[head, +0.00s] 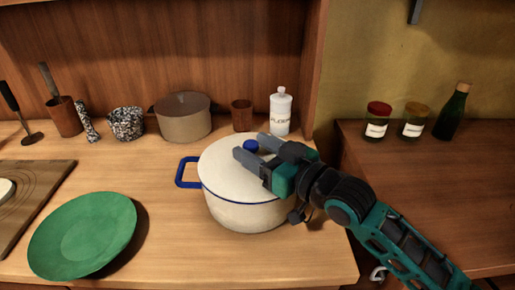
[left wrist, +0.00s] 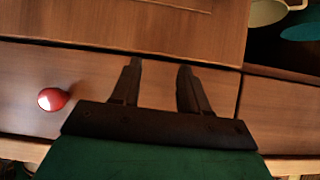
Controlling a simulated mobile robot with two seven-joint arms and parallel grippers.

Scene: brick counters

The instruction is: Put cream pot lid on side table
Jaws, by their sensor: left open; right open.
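The cream pot (head: 245,213) stands on the wooden counter in the head view. It has blue handles, and its cream lid (head: 222,160) with a blue knob (head: 251,146) sits on top. My right gripper (head: 252,148) is open over the lid, its two fingers on either side of the knob. Whether they touch the knob cannot be told. The side table (head: 490,170) is the lower wooden surface at the right. In the left wrist view my left gripper (left wrist: 158,80) is open and empty in front of wooden drawer fronts.
A green plate (head: 82,235) and a wooden board (head: 32,205) lie left of the pot. A grey pot (head: 183,117) and a white bottle (head: 281,112) stand behind it. Two jars (head: 377,121) and a green bottle (head: 451,113) stand at the side table's back; its middle is clear.

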